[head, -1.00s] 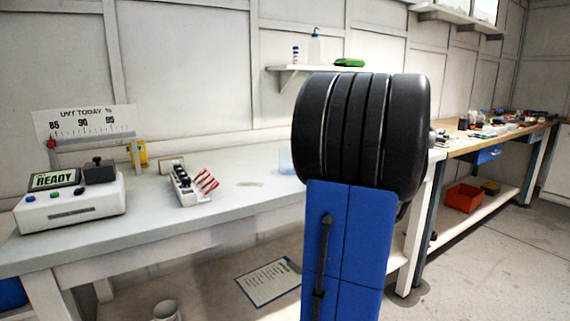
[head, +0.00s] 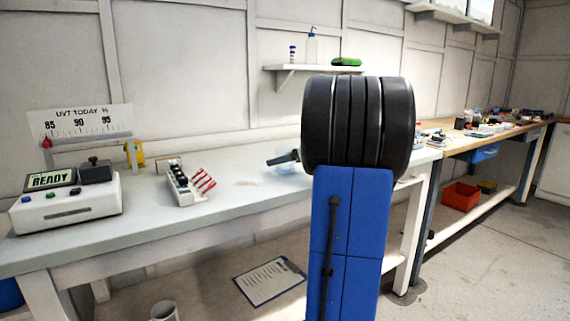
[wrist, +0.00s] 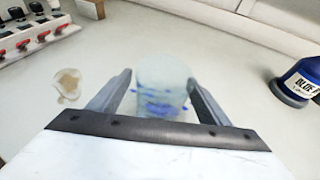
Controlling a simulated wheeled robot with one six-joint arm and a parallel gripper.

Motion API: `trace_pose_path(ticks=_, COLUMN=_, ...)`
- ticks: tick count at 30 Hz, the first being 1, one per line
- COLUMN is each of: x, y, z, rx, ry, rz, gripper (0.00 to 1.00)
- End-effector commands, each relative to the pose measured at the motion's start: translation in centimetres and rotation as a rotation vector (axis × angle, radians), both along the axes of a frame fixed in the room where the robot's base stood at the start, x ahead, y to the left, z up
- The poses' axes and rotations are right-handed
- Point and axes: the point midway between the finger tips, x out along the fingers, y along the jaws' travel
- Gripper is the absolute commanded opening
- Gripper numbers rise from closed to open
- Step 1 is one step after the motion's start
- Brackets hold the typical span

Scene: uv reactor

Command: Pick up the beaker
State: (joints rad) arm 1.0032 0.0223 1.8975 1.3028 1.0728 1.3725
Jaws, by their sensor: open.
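The beaker (wrist: 162,82) is a clear, pale bluish vessel with blue marks, standing on the pale bench top. In the wrist view it is between the two fingers of my gripper (wrist: 159,77), which are open with a finger on each side. I cannot tell whether either finger touches it. In the head view the beaker (head: 287,169) is partly hidden behind my dark arm, and one dark finger of my gripper (head: 284,158) shows at it.
A blue labelled bottle (wrist: 300,82) stands to the right in the wrist view. A tan stain (wrist: 68,84) lies left of the beaker. A rack with red-handled items (head: 186,186) and a READY device (head: 68,203) stand further left on the bench (head: 235,205).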

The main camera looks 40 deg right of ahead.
Motion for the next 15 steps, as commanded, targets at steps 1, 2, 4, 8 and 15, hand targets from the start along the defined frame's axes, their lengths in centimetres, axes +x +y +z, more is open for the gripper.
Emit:
trace_pose_path(ticks=1, x=0.8, y=0.0, z=-0.5, rx=0.002, ry=0.001, rz=0.002, gripper=0.71)
trace_pose_path(ticks=2, x=1.2, y=0.0, z=-0.7, rx=0.002, ry=0.001, rz=0.002, gripper=0.71)
trace_pose_path(ticks=4, x=2.0, y=0.2, z=-0.9, rx=0.001, ry=0.001, rz=0.003, gripper=0.71)
trace_pose_path(ticks=8, x=2.8, y=0.3, z=-1.3, rx=0.000, ry=0.001, rz=0.001, gripper=0.71)
trace_pose_path(ticks=15, x=2.8, y=0.3, z=-1.3, rx=0.000, ry=0.001, rz=0.000, gripper=0.59)
